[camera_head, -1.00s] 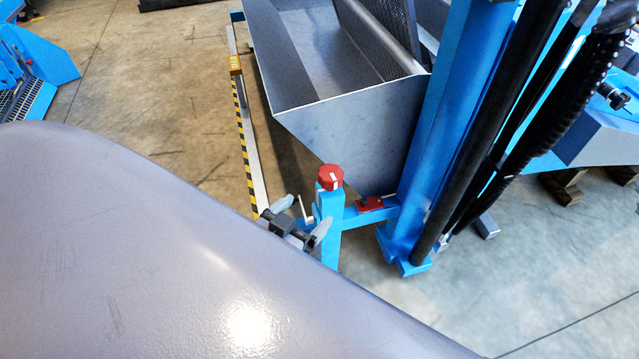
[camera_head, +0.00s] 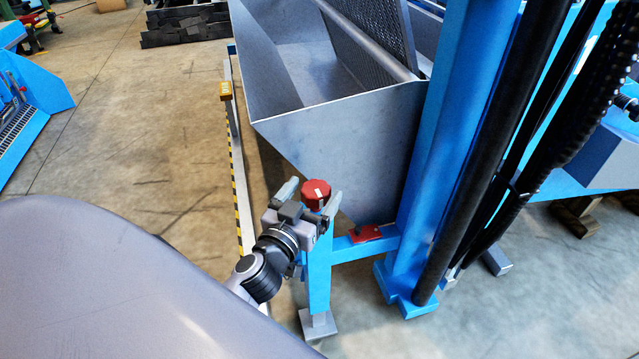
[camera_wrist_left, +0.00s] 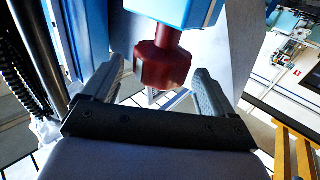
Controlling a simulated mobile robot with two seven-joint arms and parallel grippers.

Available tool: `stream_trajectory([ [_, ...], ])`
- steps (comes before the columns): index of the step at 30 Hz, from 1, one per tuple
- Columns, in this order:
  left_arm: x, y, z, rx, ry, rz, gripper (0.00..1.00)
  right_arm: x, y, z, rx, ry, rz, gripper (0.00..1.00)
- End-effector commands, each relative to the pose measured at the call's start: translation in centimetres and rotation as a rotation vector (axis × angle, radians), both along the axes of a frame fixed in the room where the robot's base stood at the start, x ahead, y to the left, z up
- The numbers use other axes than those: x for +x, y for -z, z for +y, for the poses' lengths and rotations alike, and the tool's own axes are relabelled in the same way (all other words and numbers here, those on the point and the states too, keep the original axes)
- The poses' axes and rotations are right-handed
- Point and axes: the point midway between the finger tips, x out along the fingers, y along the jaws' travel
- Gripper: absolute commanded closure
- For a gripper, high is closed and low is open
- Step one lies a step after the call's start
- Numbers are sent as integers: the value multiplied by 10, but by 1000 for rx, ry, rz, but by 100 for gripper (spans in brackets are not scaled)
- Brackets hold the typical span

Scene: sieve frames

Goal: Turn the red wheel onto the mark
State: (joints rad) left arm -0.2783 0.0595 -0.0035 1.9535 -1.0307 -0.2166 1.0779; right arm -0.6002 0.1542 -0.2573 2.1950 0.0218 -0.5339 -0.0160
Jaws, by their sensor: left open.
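The red wheel (camera_head: 315,193) is a small faceted knob with a white stripe on its top. It sits on top of a blue post (camera_head: 319,270) in the head view. In the left wrist view the wheel (camera_wrist_left: 162,65) shows upside down on its stem below the blue post. My left gripper (camera_head: 313,194) is open, with one finger on each side of the wheel. In the wrist view gaps show between the wheel and both fingers (camera_wrist_left: 158,82), so they do not grip it. I cannot make out a separate mark. My right gripper is not in view.
A grey metal hopper (camera_head: 330,140) stands just behind the post. A thick blue column (camera_head: 450,140) with black hoses rises to the right. A red plate (camera_head: 366,234) lies on the blue crossbar. A yellow-black striped rail (camera_head: 236,170) runs along the left; the floor beyond is open.

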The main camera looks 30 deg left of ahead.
Motion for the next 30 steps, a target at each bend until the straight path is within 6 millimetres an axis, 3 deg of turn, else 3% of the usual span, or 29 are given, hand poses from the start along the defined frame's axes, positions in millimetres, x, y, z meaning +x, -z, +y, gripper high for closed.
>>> stream_trajectory([
  [9, 33, 0, 6, 2, 0, 1, 13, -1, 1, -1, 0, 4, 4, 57],
  [20, 38, 1, 6, 1, 0, 2, 13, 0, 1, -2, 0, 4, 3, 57],
  [21, 38, 1, 6, 1, 0, 2, 17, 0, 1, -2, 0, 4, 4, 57],
  [25, 37, 1, 6, 1, 0, 2, 59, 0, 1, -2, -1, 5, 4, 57],
  [26, 37, 1, 6, 1, 0, 2, 65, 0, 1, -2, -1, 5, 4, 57],
  [30, 37, 0, 6, 1, 1, 2, 65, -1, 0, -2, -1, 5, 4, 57],
])
